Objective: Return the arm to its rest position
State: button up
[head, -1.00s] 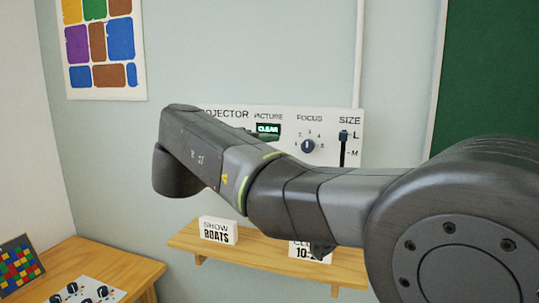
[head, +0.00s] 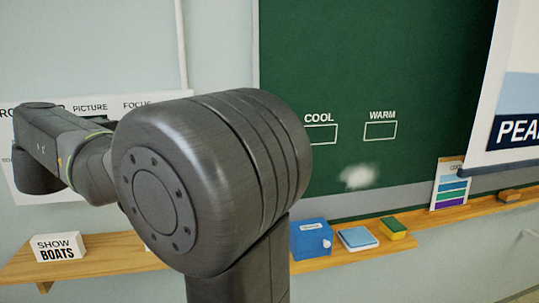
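My arm fills the left and middle of the head view, with its large rounded joint in front of the wall. The arm reaches left across the white projector panel (head: 95,99) and hides most of it. The words PICTURE and FOCUS show above the arm. My gripper is not in view, so I cannot see whether it holds anything.
A wooden shelf (head: 105,263) with a SHOW BOATS card (head: 58,247) is at lower left. A green chalkboard (head: 400,70) shows COOL and WARM boxes. Its ledge (head: 455,215) holds a blue box (head: 311,239), a blue-and-white item (head: 357,239) and a sponge (head: 393,228).

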jog(key=shift+w+d+f, duration=0.1)
jog(key=shift+w, duration=0.65)
jog(key=shift+w+d+f, duration=0.1)
jog(key=shift+w, duration=0.6)
jog(key=s+a+r+b, duration=0.1)
jog(key=s+a+b, duration=0.1)
jog(key=s, duration=1.2)
jog(key=w+d+f+n+t+y, duration=0.1)
jog(key=w+n+t+y, duration=0.1)
jog(key=w+n, duration=0.5)
jog(key=w+d+f+n+t+y+b, duration=0.1)
jog(key=w+n+t+y, duration=0.2)
jog(key=w+n, duration=0.4)
jog(key=n, duration=0.6)
jog(key=shift+d, duration=0.35)
jog(key=shift+d+n+y, duration=0.1)
jog(key=shift+n+y, duration=0.2)
jog(key=shift+y, duration=0.1)
